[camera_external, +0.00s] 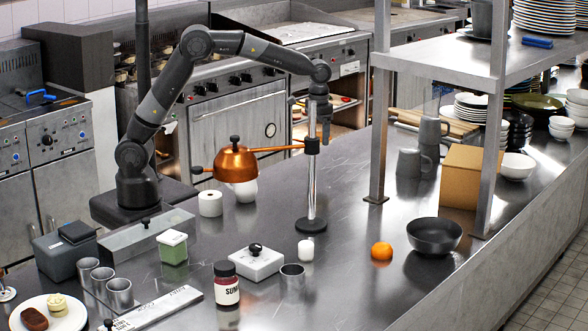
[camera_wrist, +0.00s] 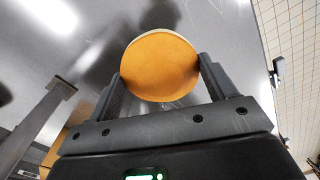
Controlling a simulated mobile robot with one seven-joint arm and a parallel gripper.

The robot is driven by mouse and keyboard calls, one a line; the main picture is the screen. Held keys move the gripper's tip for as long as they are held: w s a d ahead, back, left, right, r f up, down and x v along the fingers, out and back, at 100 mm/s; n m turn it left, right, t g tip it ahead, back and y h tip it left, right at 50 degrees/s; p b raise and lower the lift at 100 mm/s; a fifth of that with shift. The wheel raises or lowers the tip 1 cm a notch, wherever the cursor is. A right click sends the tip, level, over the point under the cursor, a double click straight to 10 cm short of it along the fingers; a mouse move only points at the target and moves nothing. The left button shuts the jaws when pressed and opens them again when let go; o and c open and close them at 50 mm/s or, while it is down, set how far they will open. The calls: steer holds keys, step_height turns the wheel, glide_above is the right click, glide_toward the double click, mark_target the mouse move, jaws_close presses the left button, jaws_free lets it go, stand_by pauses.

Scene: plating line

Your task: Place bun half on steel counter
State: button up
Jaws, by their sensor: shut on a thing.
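The bun half (camera_wrist: 160,65) shows in the wrist view as a round, tan-orange disc. It sits between the two fingers of my gripper (camera_wrist: 162,78), which touch its left and right sides. The steel counter (camera_wrist: 95,30) is blurred behind it. In the external view my gripper (camera_external: 318,105) hangs downward, high above the steel counter (camera_external: 345,205), close to the top of the lamp stand. I cannot make out the bun half in that view.
A copper heat lamp (camera_external: 234,164) on an upright stand (camera_external: 311,180) is close to my gripper. A steel shelf (camera_external: 440,62) stands to the right.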

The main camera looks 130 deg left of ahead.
glide_above(327, 161)
step_height(327, 161, down, 6)
steer(key=shift+s+a+f, duration=0.1)
steer(key=shift+a+f, duration=0.05)
steer(key=shift+f, duration=2)
steer(key=shift+f, duration=0.1)
steer(key=o, duration=0.9)
steer(key=shift+o, duration=0.2)
step_height(327, 161, up, 12)
steer(key=shift+r, duration=0.2)
